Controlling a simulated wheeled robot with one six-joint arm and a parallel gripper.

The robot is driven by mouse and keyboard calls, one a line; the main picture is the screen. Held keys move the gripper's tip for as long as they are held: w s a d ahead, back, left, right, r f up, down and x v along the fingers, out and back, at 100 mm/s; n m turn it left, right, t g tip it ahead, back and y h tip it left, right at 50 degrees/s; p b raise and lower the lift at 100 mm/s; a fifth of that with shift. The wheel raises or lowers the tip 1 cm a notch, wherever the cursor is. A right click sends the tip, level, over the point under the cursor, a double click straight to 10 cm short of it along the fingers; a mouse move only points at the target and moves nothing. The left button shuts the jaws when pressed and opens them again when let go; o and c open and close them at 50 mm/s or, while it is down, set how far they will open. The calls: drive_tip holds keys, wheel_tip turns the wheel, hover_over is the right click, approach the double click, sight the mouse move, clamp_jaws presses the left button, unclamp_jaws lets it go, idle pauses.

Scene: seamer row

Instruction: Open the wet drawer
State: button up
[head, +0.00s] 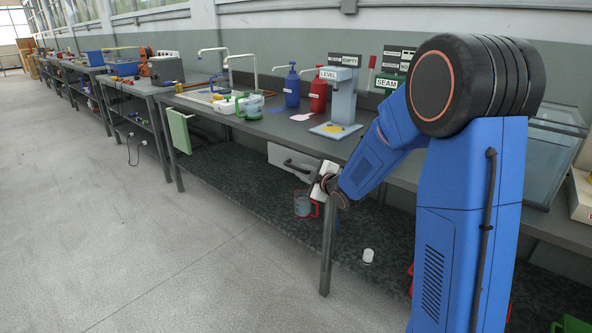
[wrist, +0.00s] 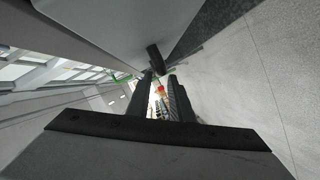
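A pale drawer front (head: 283,156) with a dark bar handle (head: 300,167) is under the bench top; no label on it is readable. It looks closed. My gripper (head: 325,180) is at the right end of the drawer front, near the handle, largely hidden behind my own wrist. In the wrist view my gripper's two dark fingers (wrist: 161,82) stand apart with nothing held between them. The dark handle (wrist: 155,60) shows end-on just beyond the fingertips, below a pale surface. I cannot tell whether the fingers touch it.
A bench leg (head: 327,250) stands just below my gripper. The lower shelf (head: 240,180) holds a clear jug (head: 303,204) and a small white pot (head: 368,256). A green panel (head: 180,131) hangs at the bench's left end. The grey floor (head: 150,250) in front is clear.

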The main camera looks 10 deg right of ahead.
sight(299, 170)
drive_tip(key=shift+x, duration=3.05)
clamp_jaws()
